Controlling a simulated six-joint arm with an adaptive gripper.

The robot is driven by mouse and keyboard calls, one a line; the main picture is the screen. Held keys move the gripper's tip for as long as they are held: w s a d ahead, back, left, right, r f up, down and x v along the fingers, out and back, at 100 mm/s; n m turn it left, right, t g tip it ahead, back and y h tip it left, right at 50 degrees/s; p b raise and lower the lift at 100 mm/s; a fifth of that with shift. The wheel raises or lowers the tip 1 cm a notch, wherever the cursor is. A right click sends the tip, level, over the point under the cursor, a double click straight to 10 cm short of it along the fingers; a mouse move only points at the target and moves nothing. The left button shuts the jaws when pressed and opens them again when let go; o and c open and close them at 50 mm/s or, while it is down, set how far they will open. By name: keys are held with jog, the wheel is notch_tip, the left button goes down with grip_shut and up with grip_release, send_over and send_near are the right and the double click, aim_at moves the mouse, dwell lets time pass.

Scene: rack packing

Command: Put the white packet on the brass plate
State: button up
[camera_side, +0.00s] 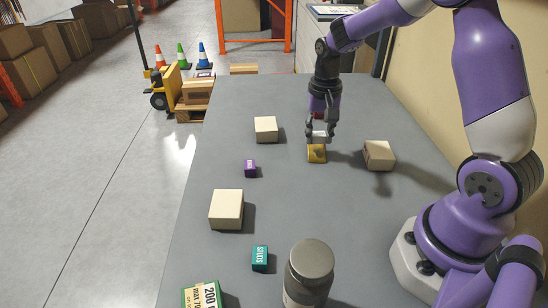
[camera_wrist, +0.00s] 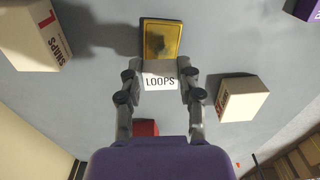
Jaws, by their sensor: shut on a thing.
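The white packet (camera_wrist: 160,82), marked LOOPS, is between the fingers of my gripper (camera_wrist: 159,75), which is shut on it. In the side view my gripper (camera_side: 320,132) points down, with a sliver of the packet (camera_side: 319,136) showing between its fingertips. The brass plate (camera_wrist: 161,36) is a gold square just beyond the packet in the wrist view, with a dark shadow on it. In the side view the plate (camera_side: 317,154) shows directly below the fingertips. The packet overlaps the plate's near edge in the wrist view; I cannot tell whether they touch.
Cream boxes stand left (camera_side: 266,129) and right (camera_side: 379,155) of the plate, and another (camera_side: 226,209) nearer the camera. A red box (camera_wrist: 146,128) is behind my gripper. A purple box (camera_side: 250,168), teal box (camera_side: 260,258) and grey canister (camera_side: 309,272) stand apart on the table.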

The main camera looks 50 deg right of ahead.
jog(key=shift+f, duration=1.15)
jog(key=shift+f, duration=0.1)
jog(key=o, duration=1)
jog(key=shift+o, duration=0.2)
notch_tip(320, 180, up, 12)
jog(key=r, duration=0.1)
jog(key=s+a+r+n+t, duration=0.3)
jog(key=s+a+n+t, duration=0.2)
jog(key=s+a+n, duration=0.4)
jog(key=s+a, duration=0.1)
jog(key=s, duration=0.1)
jog(key=shift+s+a+t, duration=0.3)
jog(key=shift+a, duration=0.1)
